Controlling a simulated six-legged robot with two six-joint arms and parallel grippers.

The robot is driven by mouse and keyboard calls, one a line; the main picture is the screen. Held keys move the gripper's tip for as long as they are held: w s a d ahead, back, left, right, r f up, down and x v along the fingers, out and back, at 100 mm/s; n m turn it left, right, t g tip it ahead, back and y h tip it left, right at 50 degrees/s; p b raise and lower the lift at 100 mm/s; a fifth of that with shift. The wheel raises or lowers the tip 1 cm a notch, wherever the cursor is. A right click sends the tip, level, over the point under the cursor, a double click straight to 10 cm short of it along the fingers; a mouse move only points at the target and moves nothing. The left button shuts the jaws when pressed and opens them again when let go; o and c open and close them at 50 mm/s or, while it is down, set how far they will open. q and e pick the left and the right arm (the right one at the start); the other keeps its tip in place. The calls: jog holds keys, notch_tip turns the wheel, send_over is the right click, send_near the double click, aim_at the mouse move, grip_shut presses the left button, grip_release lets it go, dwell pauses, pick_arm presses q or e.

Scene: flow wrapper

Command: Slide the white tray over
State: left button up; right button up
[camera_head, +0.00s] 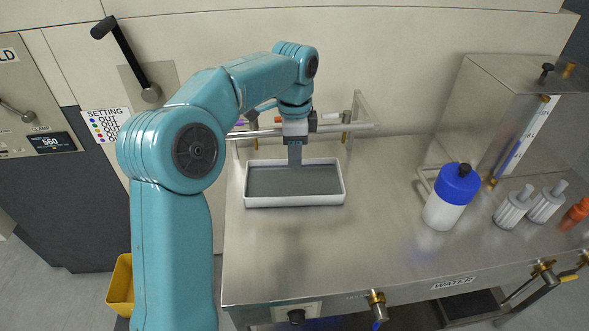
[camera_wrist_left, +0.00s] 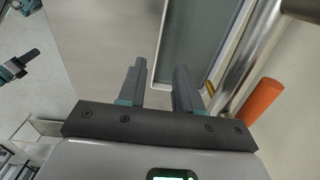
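The white tray (camera_head: 294,201), a shallow rectangle with a grey inside, lies on the steel table near its left back. It also shows in the left wrist view (camera_wrist_left: 172,35), where its pale rim runs up between the fingers. My left gripper (camera_head: 295,164) points down at the tray's back edge. In the left wrist view its two fingers (camera_wrist_left: 158,82) are apart, one on each side of the rim line. I cannot tell whether they touch the rim. My right gripper is not seen.
A metal rail (camera_head: 340,128) with coloured rods stands close behind the tray; an orange rod (camera_wrist_left: 262,100) is near the fingers in the wrist view. A blue-capped bottle (camera_head: 442,212) and grey cylinders (camera_head: 512,208) stand at right. The table between tray and bottle is clear.

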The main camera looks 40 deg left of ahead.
pick_arm(q)
notch_tip(320, 180, down, 16)
jog(key=shift+r+b, duration=0.15)
jog(key=shift+b, duration=0.85)
jog(key=shift+w, duration=0.1)
grip_shut()
dwell(0.7)
